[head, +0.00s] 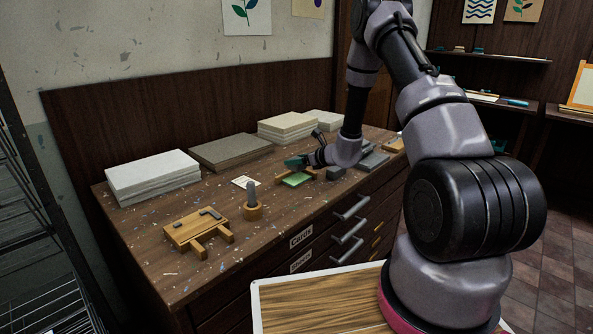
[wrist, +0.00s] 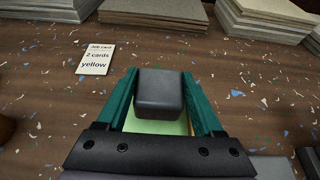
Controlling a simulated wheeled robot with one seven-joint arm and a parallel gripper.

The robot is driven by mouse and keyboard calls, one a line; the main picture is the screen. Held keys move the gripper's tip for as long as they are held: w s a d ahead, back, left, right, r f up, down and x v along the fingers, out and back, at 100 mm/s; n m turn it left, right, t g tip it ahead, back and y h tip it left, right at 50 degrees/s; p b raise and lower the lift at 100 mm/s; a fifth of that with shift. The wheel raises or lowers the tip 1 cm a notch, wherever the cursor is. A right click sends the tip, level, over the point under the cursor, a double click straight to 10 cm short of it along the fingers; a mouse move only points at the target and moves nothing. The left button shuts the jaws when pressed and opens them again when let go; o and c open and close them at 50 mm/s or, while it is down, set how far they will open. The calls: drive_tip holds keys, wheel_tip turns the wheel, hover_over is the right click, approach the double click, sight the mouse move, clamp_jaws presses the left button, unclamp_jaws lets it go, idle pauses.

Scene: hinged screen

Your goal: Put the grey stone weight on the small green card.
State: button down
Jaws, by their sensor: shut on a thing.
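The grey stone weight (wrist: 159,92) is a dark rounded block between the teal fingers of my gripper (wrist: 160,78) in the wrist view. The gripper is shut on it. The small green card (wrist: 150,126) shows below the block between the fingers. In the head view the green card (head: 296,180) lies on the bench beside small wooden bars, with my gripper (head: 296,161) just over its far side. The weight is not clear in the head view. I cannot tell whether its underside touches the card.
A job card (wrist: 96,59) reading "2 cards yellow" lies to the left. Paper stacks (head: 152,177) line the back of the bench (head: 165,283). A wooden fixture (head: 197,230) and a wooden holder (head: 253,211) with a grey upright piece stand at the front left. Grey blocks (head: 372,160) lie right.

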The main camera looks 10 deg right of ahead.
sight(297, 168)
drive_tip(key=shift+f, duration=1.75)
drive_tip(key=shift+f, duration=0.15)
drive_tip(key=shift+c, duration=0.2)
unclamp_jaws()
